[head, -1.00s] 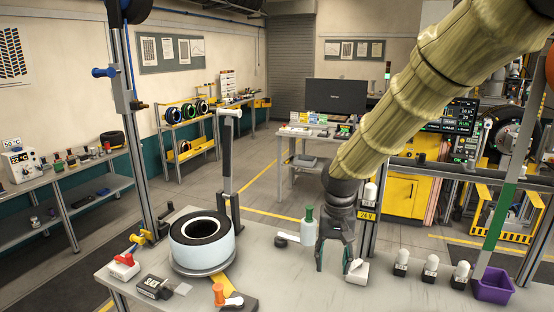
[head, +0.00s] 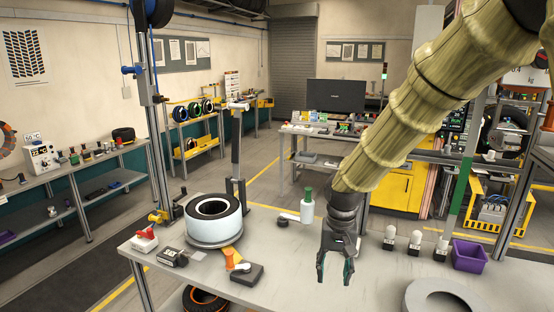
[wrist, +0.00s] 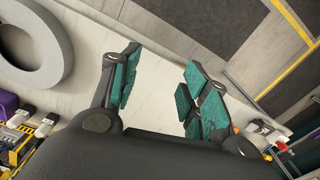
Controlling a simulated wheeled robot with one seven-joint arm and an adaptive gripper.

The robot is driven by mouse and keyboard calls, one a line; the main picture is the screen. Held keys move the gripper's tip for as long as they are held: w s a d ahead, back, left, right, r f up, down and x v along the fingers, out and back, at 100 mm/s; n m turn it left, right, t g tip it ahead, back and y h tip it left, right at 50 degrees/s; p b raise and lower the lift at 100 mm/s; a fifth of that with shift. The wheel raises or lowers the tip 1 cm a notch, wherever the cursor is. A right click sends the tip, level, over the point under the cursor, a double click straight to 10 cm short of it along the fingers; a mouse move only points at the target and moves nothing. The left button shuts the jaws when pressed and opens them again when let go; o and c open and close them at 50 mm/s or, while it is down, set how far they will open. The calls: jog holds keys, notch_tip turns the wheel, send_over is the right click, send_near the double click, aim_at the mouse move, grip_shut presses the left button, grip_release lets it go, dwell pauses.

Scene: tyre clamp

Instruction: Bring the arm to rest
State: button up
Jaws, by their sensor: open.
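My gripper (head: 335,268) hangs at the end of my arm over the front part of the workbench (head: 300,285) in the head view. Its dark fingers with teal pads point down and stand apart, with nothing between them. In the wrist view the open gripper (wrist: 158,90) shows bare bench top between its pads. My arm, in a tan ribbed sleeve, reaches down from the upper right. The gap between the fingertips and the bench cannot be told exactly.
A white-sided tyre (head: 213,222) sits on a round stand to the left. A green-capped bottle (head: 307,207) stands behind my gripper. White bulb-like items (head: 416,240) and a purple bin (head: 469,255) are to the right. A grey ring (head: 440,298) lies at front right, also in the wrist view (wrist: 62,50).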

jog(key=s+d+f+b, duration=0.15)
jog(key=s+f, duration=0.35)
jog(key=f, duration=0.6)
jog(key=s+f+y+b, duration=0.15)
jog(key=s+f, duration=0.35)
jog(key=f, duration=0.6)
jog(key=s+d+f+b, duration=0.15)
jog(key=s+f, duration=0.25)
jog(key=f, duration=0.8)
jog(key=s+d+f+h+b, duration=0.1)
jog(key=s+d+f+b, duration=0.1)
jog(key=s+f, duration=0.6)
jog(key=s+d+f+n+b, duration=0.1)
jog(key=s+d+f+b, duration=0.2)
jog(key=s+f, duration=0.5)
jog(key=s, duration=0.6)
jog(key=shift+s+d+f+h+b, duration=0.3)
jog(key=shift+d+h, duration=0.05)
